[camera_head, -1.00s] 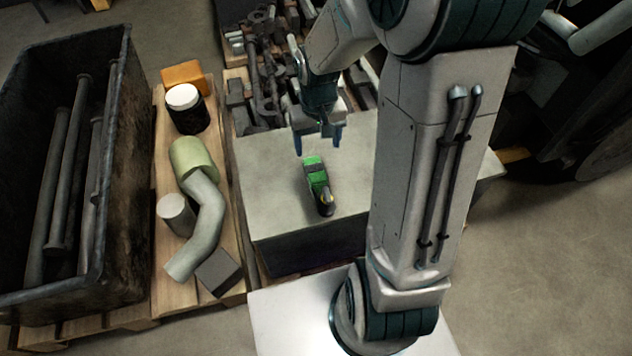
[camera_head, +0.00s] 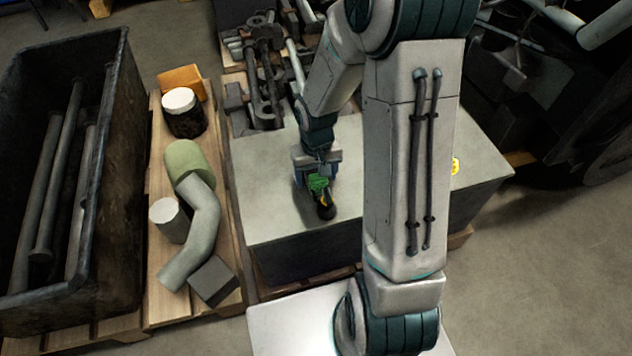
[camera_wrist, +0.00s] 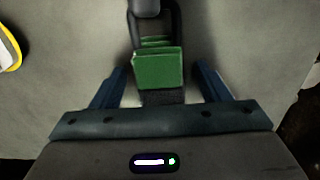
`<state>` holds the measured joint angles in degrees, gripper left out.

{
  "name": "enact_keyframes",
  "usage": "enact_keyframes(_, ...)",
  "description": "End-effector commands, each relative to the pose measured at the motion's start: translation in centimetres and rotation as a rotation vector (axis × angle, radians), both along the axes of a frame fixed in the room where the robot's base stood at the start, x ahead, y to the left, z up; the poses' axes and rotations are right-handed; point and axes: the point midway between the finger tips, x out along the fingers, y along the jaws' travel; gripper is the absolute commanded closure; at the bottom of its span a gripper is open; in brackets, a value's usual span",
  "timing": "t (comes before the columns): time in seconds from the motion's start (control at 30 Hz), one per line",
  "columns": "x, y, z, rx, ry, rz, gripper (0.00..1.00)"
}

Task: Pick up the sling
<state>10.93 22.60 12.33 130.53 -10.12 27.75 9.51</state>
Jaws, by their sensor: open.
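The sling is a folded green bundle (camera_head: 319,185) with a dark end piece, lying on the grey-topped block (camera_head: 270,215) in the head view. In the wrist view the green folds (camera_wrist: 158,70) sit between the two blue fingers, with a dark loop and a grey rounded piece beyond them. My gripper (camera_head: 316,176) is low over the sling, its fingers apart on either side of it. In the wrist view my gripper (camera_wrist: 161,75) shows a gap on both sides of the green folds. The fingertips' height above the block top is hard to tell.
Left of the block, a wooden pallet holds a bent grey pipe (camera_head: 203,225), a green cylinder (camera_head: 187,160) and a white-lidded jar (camera_head: 183,113). A dark bin (camera_head: 115,180) stands further left. Metal parts (camera_head: 262,75) lie behind. A yellow-edged item (camera_head: 455,166) is on the block's right.

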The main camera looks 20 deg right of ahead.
Motion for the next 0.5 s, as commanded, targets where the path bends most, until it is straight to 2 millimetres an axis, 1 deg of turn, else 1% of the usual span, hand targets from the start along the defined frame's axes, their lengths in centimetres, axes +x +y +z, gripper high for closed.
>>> enact_keyframes(0.03,-0.01,0.00,-0.38,0.000,0.000,0.001,0.31)
enact_keyframes(0.2,0.01,-0.01,-0.24,0.000,-0.001,0.001,0.31)
enact_keyframes(0.23,0.01,-0.01,-0.24,0.000,-0.001,0.001,0.34)
enact_keyframes(0.27,0.01,-0.01,-0.23,0.000,-0.001,0.001,0.42)
enact_keyframes(0.3,0.01,-0.01,-0.23,0.000,-0.001,0.001,0.53)
enact_keyframes(0.37,0.01,-0.01,-0.23,0.000,-0.001,0.001,0.70)
enact_keyframes(0.4,0.01,-0.01,-0.23,0.000,-0.001,0.001,0.81)
enact_keyframes(0.43,0.01,-0.01,-0.23,0.000,-0.001,0.001,0.89)
enact_keyframes(0.5,0.05,-0.01,-0.17,0.000,-0.002,0.001,0.89)
